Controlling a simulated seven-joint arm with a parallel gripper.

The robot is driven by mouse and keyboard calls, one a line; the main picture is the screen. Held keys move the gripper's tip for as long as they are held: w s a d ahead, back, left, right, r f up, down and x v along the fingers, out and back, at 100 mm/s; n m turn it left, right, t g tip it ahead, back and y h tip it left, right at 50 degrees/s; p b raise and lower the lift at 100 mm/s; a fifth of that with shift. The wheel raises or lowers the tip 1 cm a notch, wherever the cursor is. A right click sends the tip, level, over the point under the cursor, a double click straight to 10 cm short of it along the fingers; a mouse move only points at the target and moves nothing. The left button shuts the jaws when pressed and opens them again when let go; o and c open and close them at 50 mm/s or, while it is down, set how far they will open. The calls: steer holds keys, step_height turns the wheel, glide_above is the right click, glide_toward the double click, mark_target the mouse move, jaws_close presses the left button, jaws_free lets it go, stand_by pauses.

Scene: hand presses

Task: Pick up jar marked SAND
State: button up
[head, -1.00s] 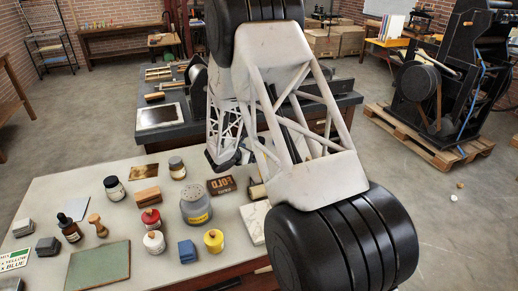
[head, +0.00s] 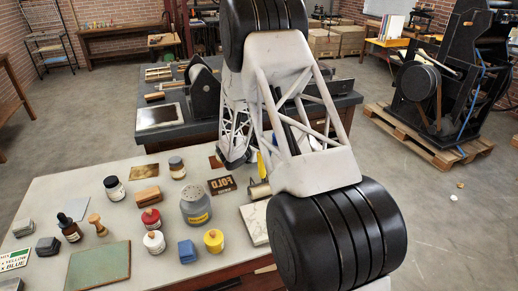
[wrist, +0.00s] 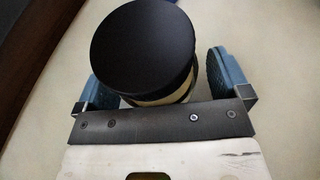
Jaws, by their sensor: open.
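In the wrist view a jar with a wide flat black lid (wrist: 145,45) and a pale yellowish band below the lid stands between the two blue fingers of my gripper (wrist: 160,66). The fingers are apart, one on each side; a gap shows at the right, and contact at the left is unclear. No marking can be read on this jar. In the head view my arm hides the gripper and most of what is under it; a small yellow patch (head: 262,166) shows through the arm's frame. The word SAND is not readable anywhere.
A large grey jar with a yellow label (head: 196,208), a black-lidded jar (head: 114,188) and a grey-lidded jar (head: 177,168) stand on the pale table (head: 100,225). A FOLD block (head: 222,185) and a marble slab (head: 254,222) lie near my arm.

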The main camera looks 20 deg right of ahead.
stand_by(0.4)
steer(key=c, duration=1.1)
steer(key=shift+c, duration=0.2)
steer(key=shift+r, duration=0.15)
steer(key=shift+r, duration=4.9)
